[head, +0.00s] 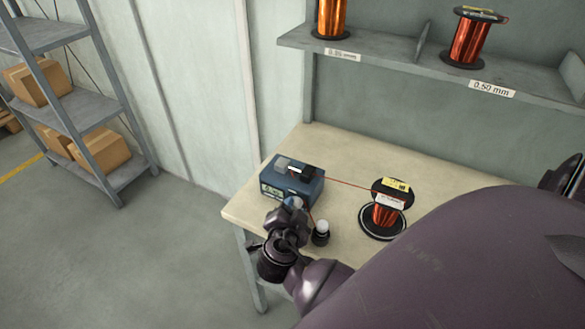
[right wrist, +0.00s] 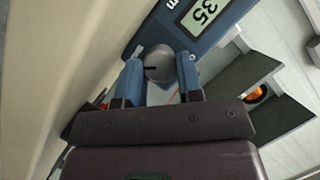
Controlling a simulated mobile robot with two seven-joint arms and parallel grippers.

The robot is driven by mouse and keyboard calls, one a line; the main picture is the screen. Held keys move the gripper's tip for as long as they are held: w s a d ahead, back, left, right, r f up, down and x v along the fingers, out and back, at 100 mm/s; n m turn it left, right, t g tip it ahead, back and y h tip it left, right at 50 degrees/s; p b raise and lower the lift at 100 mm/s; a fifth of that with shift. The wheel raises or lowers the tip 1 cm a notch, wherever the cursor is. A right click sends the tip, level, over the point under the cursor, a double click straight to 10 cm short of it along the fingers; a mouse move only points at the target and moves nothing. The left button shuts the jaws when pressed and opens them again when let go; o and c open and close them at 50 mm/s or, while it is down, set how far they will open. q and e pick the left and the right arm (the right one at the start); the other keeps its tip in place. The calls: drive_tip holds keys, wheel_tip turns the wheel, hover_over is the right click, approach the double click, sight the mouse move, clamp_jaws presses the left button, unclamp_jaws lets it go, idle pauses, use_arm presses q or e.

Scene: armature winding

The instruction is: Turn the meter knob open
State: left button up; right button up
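The meter is a blue box (head: 292,182) with a small display, at the left end of the table. In the right wrist view its blue front (right wrist: 160,25) carries a display reading 35. The meter knob (right wrist: 160,66) is a round grey dial with a dark pointer mark. My right gripper (right wrist: 160,75) has its two blue fingers on either side of the knob, apparently touching it. In the head view my right gripper (head: 292,205) is at the meter's front and hides the knob. My left gripper is not in view.
A spool of copper wire (head: 386,212) stands right of the meter, with a thin red wire running between them. A small black post with a white top (head: 321,232) stands close to my right gripper. A wall shelf (head: 420,75) holds more spools.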

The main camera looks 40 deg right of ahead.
drive_tip(key=shift+c, duration=0.2)
drive_tip(key=n+g, duration=0.1)
drive_tip(key=n+p, duration=0.1)
drive_tip(key=shift+w+a+r+n+g, duration=0.1)
drive_tip(key=shift+r+n+g, duration=0.05)
drive_tip(key=shift+n+g, duration=0.2)
drive_tip(key=shift+n+g+p, duration=0.4)
drive_tip(key=shift+n+g, duration=0.15)
drive_tip(key=shift+w+n+h, duration=0.1)
drive_tip(key=shift+n+h, duration=0.2)
drive_tip(key=shift+n, duration=0.1)
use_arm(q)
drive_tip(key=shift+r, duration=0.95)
use_arm(e)
drive_tip(key=shift+g, duration=0.3)
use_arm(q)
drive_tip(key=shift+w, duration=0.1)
use_arm(e)
drive_tip(key=o, duration=0.6)
drive_tip(key=shift+o, duration=0.2)
